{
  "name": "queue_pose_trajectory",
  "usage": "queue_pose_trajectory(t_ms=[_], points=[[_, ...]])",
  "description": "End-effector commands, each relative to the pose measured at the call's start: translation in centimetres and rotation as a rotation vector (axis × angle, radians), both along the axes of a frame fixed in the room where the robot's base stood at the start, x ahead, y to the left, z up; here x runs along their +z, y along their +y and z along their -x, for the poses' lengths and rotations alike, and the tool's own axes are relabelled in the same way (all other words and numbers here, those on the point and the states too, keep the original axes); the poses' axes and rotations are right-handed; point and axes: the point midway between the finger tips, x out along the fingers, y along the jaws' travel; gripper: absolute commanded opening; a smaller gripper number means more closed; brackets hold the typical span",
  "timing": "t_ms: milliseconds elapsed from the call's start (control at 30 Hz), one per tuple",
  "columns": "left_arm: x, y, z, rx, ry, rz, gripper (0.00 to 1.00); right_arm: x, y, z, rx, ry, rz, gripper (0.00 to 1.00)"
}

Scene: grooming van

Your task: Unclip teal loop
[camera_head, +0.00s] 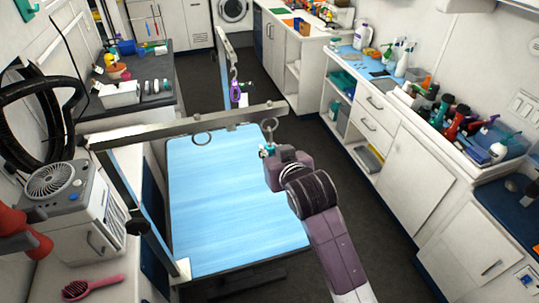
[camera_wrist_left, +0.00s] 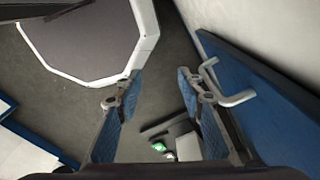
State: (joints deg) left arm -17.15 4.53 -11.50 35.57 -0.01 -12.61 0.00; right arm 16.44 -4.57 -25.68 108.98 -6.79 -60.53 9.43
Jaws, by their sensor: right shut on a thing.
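The teal loop (camera_head: 266,149) shows as a small patch of teal at the tips of my right gripper (camera_head: 268,152), just below a metal ring (camera_head: 270,125) on the grooming arm's crossbar (camera_head: 185,122). My right gripper is shut on the teal loop, and its fingers hide most of it. I cannot tell whether the loop's clip is still on the ring. My left gripper (camera_wrist_left: 159,88) is open and empty in the left wrist view, above the floor beside a blue panel with a metal handle.
The blue grooming table (camera_head: 225,200) under the crossbar is bare. A second, empty ring (camera_head: 202,139) hangs left of the teal loop. A purple loop (camera_head: 235,92) hangs farther back. A fan unit (camera_head: 75,205) and pink brush (camera_head: 92,287) are at left; bottles (camera_head: 455,125) stand on the right counter.

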Motion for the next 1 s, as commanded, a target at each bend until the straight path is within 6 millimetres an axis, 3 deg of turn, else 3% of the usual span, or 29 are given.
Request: queue_pose_trajectory(t_ms=[1000], points=[[0.3,0.2,0.1,0.001,0.002,-0.002,0.35,1.9,0.0,0.0,0.000,0.000,0.000,0.00]])
